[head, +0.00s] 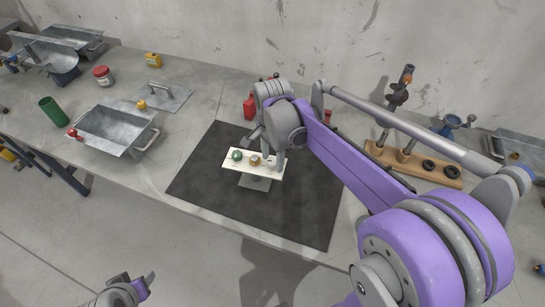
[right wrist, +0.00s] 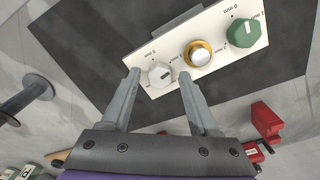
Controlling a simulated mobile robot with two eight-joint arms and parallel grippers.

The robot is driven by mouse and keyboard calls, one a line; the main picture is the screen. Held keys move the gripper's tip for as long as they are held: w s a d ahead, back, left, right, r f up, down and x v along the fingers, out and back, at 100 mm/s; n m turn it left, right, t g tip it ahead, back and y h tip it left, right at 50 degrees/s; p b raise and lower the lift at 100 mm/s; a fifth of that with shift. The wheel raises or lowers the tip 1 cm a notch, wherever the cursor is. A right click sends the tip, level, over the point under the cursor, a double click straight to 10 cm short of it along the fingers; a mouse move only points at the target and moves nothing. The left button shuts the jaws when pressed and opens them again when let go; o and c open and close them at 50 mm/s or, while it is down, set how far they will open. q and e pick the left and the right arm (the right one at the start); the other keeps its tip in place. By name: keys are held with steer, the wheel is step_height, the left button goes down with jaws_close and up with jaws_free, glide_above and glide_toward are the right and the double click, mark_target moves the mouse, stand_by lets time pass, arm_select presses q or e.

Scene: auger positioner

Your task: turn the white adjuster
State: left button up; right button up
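The white adjuster (right wrist: 160,74) is a round knob on a pale panel (right wrist: 140,58). In the right wrist view it sits between the two fingertips of my right gripper (right wrist: 158,84), which is open, with a gap on each side of the knob. A gold adjuster (right wrist: 198,53) and a green adjuster (right wrist: 243,33) sit beside it on the same panel. In the head view the panel (head: 222,159) stands on a small base, and my right gripper (head: 270,155) is over its right end, hiding the white adjuster. My left gripper (head: 146,284) is at the bottom left, away from the panel.
The panel stands on a black mat (head: 200,192). A metal tray (head: 104,133) and a green cup (head: 54,112) are to the left. A red bottle (head: 250,106) stands behind the mat. A wooden rack (head: 440,173) with black rings is at the right.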

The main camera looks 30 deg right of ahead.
jaws_close()
stand_by(0.3)
steer(key=n, duration=0.4)
steer(key=shift+b, duration=0.3)
steer(key=n, duration=0.3)
steer(key=shift+n, duration=0.3)
steer(key=n, duration=0.4)
steer(key=shift+b, duration=0.3)
steer(key=shift+n, duration=2.1)
